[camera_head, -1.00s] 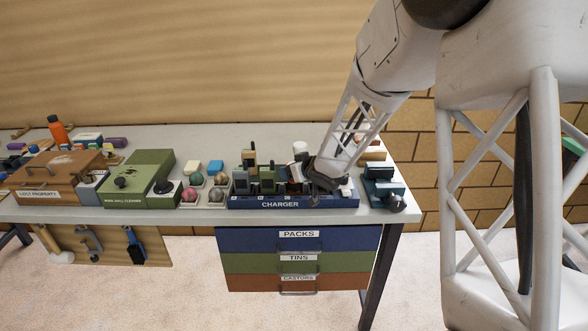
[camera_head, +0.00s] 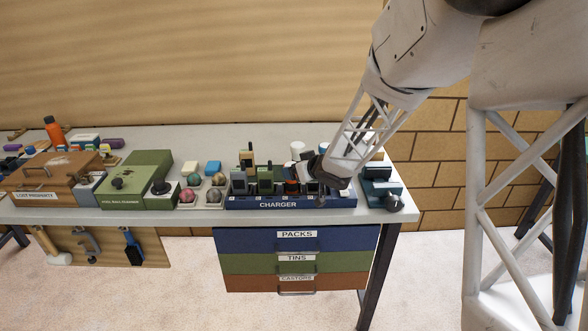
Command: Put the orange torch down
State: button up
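My gripper (camera_head: 322,184) is low over the right half of the blue charger (camera_head: 278,205), on the table's right part. Its fingers are dark, small and partly hidden by my own arm, so I cannot tell whether they are open or shut. A small orange-red piece (camera_head: 291,187) shows just left of the gripper among the dark devices in the charger. I cannot tell whether it is the orange torch or whether the gripper touches it. An upright orange cylinder with a dark top (camera_head: 55,131) stands far off at the back left.
Handheld devices (camera_head: 248,172) stand in the charger's left half. A dark teal device (camera_head: 380,188) sits to its right, near the table's end. Several balls (camera_head: 214,196), a green ball cleaner (camera_head: 139,178) and a brown lost property box (camera_head: 54,172) are to the left.

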jog(key=v, duration=0.8)
jog(key=shift+d, duration=0.1)
dwell(0.8)
jog(key=s+d+r+m+h, duration=0.35)
jog(key=s+d, duration=0.25)
jog(key=s, duration=0.2)
jog(key=s+d+r+m+h, duration=0.2)
jog(key=s+d+r+h, duration=0.35)
jog(key=s, duration=0.25)
jog(key=s+a+f+m+g+y, duration=0.1)
jog(key=s+g, duration=0.6)
jog(key=s, duration=1.6)
jog(key=shift+s+m+y, duration=0.25)
jog(key=shift+m+y, duration=0.15)
jog(key=shift+m, duration=0.05)
